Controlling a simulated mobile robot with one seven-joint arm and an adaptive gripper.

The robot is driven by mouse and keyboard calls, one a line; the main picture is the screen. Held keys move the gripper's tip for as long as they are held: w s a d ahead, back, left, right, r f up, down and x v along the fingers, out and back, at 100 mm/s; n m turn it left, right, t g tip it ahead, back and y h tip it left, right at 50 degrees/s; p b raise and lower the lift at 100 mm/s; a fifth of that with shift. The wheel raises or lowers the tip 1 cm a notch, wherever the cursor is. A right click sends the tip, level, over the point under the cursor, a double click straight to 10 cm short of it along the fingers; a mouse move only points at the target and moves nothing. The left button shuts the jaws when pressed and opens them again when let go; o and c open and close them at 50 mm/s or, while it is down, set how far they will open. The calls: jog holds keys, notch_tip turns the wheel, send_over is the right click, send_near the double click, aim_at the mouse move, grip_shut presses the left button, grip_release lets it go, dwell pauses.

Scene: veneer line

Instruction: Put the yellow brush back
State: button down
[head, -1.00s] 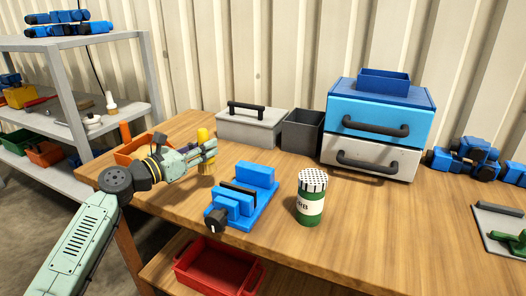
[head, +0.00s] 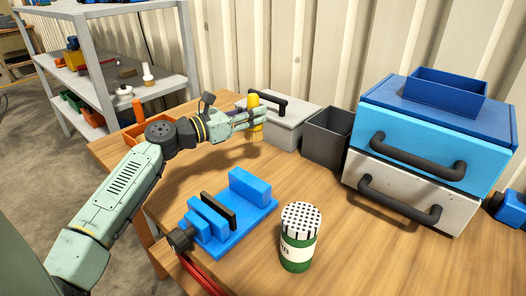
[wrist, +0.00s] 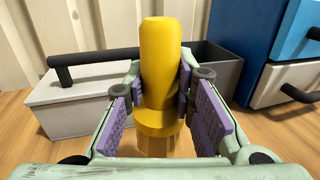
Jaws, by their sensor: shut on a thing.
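The yellow brush (head: 255,104) is upright in my gripper (head: 256,119), handle up, in front of the grey toolbox. In the wrist view the brush (wrist: 160,65) stands between the purple finger pads of my gripper (wrist: 165,100), which is shut on it. Its tan bristle end points down and is partly cut off by my gripper. It appears held a little above the wooden table (head: 345,240), but the gap is hard to judge. A dark grey open bin (head: 325,140) stands to the right of the brush, behind it in the wrist view.
The grey toolbox (head: 290,130) with a black handle is close behind my gripper. A blue vise (head: 225,215) and a green-and-white can with a perforated top (head: 298,245) stand in front. A two-drawer cabinet (head: 425,155) is at the right. An orange tray (head: 135,135) lies left.

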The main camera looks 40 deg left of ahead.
aim_at(253, 139)
notch_tip(253, 139, down, 8)
jog(key=p, duration=0.3)
jog(key=shift+s, duration=0.1)
jog(key=shift+f, duration=0.35)
jog(key=shift+f+b, duration=0.25)
jog(key=shift+b, duration=0.15)
jog(key=c, duration=1.3)
grip_release()
jog(key=shift+r, duration=0.1)
jog(key=shift+c, duration=0.2)
